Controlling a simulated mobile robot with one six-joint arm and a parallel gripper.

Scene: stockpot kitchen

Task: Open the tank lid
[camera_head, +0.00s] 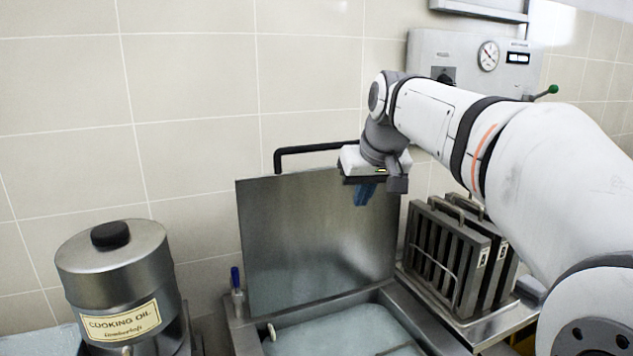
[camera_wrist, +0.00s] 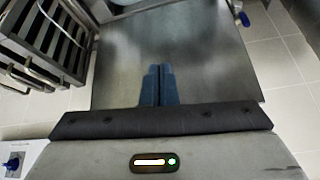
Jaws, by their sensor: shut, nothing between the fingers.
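The tank lid (camera_head: 315,238) is a square metal plate with a black bar handle (camera_head: 312,149) along its top edge. It stands raised, close to upright, at the back of the tank (camera_head: 340,325), whose pale liquid shows below. My gripper (camera_head: 364,194) is in front of the lid's upper right part, with its blue fingers together and empty. In the wrist view the shut fingers (camera_wrist: 158,85) are over the lid's metal face (camera_wrist: 200,50). I cannot tell whether they touch it. Part of the handle's right end is hidden behind my wrist.
A metal cooking oil canister (camera_head: 118,280) stands at the left. Dark metal racks (camera_head: 455,258) stand on a shelf right of the tank. A control box with a gauge (camera_head: 470,60) is on the tiled wall. A blue-handled valve (camera_head: 236,280) is at the lid's lower left.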

